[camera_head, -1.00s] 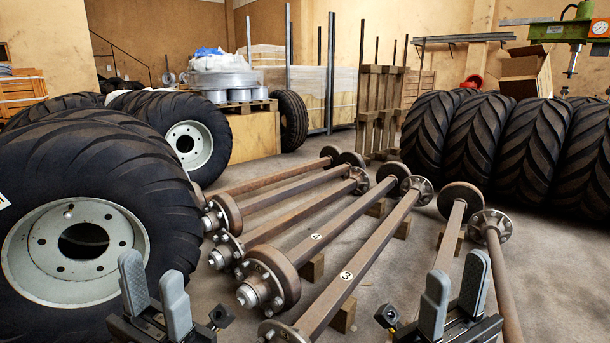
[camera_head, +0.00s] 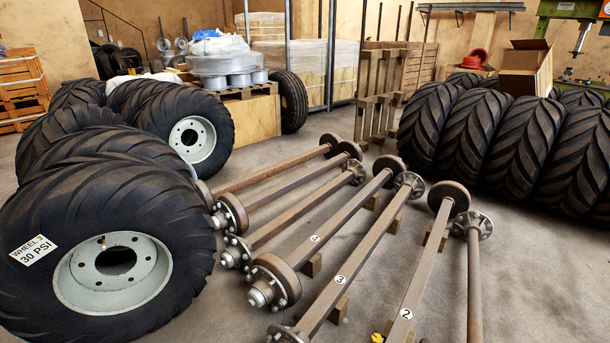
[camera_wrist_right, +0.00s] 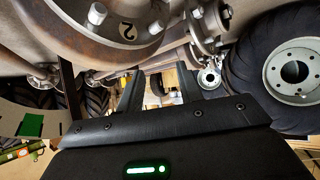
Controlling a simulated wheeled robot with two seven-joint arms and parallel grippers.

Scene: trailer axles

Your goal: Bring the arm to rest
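Neither gripper shows in the head view. In the right wrist view my right gripper (camera_wrist_right: 160,90) has its two dark fingers apart, with nothing visible between them. That view is upside down. A round brown axle part (camera_wrist_right: 105,25) marked 2 lies close to the fingers at its top; I cannot tell whether they touch. In the head view several rusty axles lie side by side on the floor, among them the axle marked 3 (camera_head: 360,250) and the axle marked 2 (camera_head: 422,260). My left gripper is in no current view.
The wheel labelled WHEEL 3, 30 PSI (camera_head: 190,225) stands at the left, with other wheels behind it. A row of large tyres (camera_head: 490,135) stands at the right. Wooden blocks (camera_head: 312,264) support axles. A small yellow thing (camera_head: 377,338) shows at the bottom edge.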

